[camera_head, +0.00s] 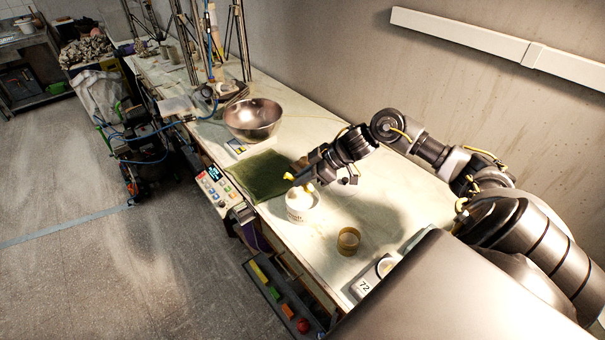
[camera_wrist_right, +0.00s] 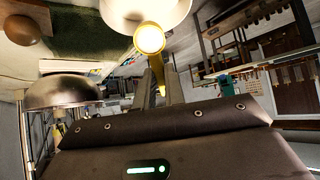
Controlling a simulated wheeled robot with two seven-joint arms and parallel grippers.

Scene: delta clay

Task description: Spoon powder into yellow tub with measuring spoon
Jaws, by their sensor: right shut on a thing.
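My right gripper (camera_head: 306,184) is shut on the yellow measuring spoon (camera_head: 291,177), over a white tub (camera_head: 297,211) with a printed label. In the right wrist view, the spoon's round bowl (camera_wrist_right: 150,38) looks bright inside; I cannot tell whether that is powder. Its yellow handle is between the fingers (camera_wrist_right: 163,84), and the white tub (camera_wrist_right: 143,8) is partly cut off behind it. I cannot tell if the spoon touches the tub. A small open yellow-brown tub (camera_head: 348,241) stands on the bench to the right. My left gripper is out of view.
A steel bowl (camera_head: 253,118) and a green mat (camera_head: 262,174) lie farther back on the bench. A device marked 72 (camera_head: 364,286) is at the near edge. A keypad box (camera_head: 214,185) sits at the left edge. Bench right of the white tub is mostly clear.

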